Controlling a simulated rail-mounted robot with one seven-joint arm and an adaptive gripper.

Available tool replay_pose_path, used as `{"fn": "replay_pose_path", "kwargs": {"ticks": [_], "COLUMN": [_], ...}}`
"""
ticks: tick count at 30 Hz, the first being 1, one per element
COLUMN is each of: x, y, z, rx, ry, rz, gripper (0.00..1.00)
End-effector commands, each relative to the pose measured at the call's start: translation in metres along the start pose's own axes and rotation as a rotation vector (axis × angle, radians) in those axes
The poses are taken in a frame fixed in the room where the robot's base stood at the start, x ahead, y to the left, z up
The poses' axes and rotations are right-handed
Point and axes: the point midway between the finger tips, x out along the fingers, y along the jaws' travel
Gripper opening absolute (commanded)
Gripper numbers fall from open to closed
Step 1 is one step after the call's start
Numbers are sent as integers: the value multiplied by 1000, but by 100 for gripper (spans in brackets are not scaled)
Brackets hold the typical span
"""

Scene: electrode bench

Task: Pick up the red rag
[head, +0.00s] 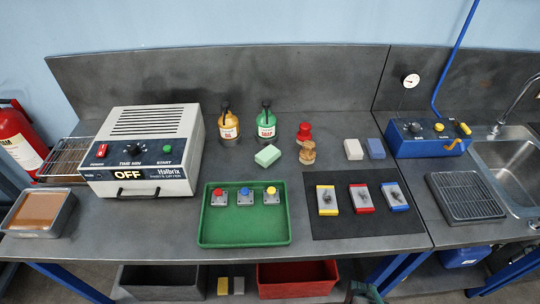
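A small red bunched object (304,131) stands upright on the grey bench, right of the green soap bottle (266,125). It may be the red rag; it is too small to tell its material. A tan object (307,153) of similar shape stands just in front of it. No other cloth-like red thing shows clearly. My gripper cannot be made out; only a dark greenish shape shows at the bottom edge, and I cannot tell what it is.
A green tray (218,232) and a dark mat (340,228) lie in front. A boxy heater (145,150) is left, a sink (508,160) right.

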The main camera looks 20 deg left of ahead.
Motion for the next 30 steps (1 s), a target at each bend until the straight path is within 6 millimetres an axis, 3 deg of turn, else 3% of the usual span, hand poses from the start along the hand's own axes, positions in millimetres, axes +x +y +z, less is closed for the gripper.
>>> {"fn": "replay_pose_path", "kwargs": {"ticks": [8, 26, 30], "x": [0, 0, 0], "y": [0, 0, 0], "z": [0, 0, 0], "rx": [0, 0, 0], "ry": [0, 0, 0], "rz": [0, 0, 0], "gripper": [0, 100, 100]}}
